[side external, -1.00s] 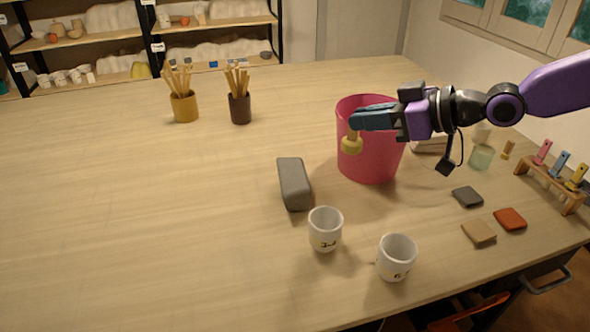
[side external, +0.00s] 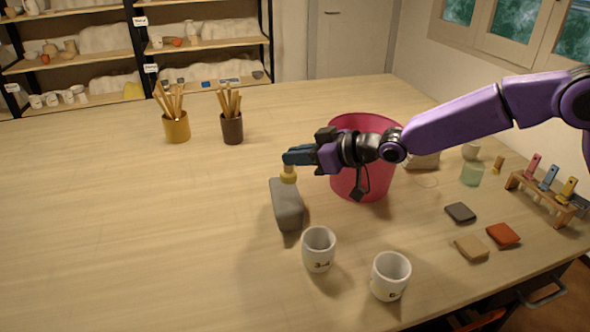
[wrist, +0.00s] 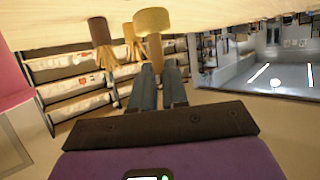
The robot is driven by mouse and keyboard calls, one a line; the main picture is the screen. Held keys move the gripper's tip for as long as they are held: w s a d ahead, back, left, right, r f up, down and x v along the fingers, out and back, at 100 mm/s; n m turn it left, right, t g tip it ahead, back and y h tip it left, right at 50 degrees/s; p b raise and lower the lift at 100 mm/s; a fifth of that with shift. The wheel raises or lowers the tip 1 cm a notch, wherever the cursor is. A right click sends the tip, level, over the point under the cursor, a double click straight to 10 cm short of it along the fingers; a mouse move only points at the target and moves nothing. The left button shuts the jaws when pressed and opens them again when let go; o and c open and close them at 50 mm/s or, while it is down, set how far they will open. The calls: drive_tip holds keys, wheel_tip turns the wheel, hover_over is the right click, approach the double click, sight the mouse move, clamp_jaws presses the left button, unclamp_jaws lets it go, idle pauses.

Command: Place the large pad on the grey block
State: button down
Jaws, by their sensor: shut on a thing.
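My gripper (side external: 289,159) is shut on the large pad (side external: 288,176), a round yellow-tan pad on a short stem. The pad hangs below the fingertips at the far end of the grey block (side external: 287,206). I cannot tell whether it touches the block or is just above it. The block is a long, rounded grey piece lying on the table. In the wrist view the pad (wrist: 151,21) shows beyond my fingers (wrist: 160,78), its stem running down between them. The block cannot be made out there.
A pink bucket (side external: 358,183) stands right behind my wrist. White cups (side external: 319,250) (side external: 391,277) stand in front of the block. Brush pots (side external: 176,129) (side external: 232,130) are at the back, and small flat pads (side external: 472,248) lie at right. The table's left side is clear.

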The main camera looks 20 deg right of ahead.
sight(293, 169)
drive_tip(key=shift+w+a+f, duration=0.1)
drive_tip(key=shift+w+f, duration=0.1)
drive_tip(key=shift+f, duration=0.85)
drive_tip(key=shift+w+a+f, duration=0.1)
drive_tip(key=shift+w+f, duration=0.05)
drive_tip(key=shift+f, duration=0.85)
drive_tip(key=shift+f, duration=0.1)
drive_tip(key=c, duration=1.1)
unclamp_jaws()
drive_tip(key=shift+c, duration=0.2)
drive_tip(key=shift+r, duration=0.2)
drive_tip(key=v, duration=1.2)
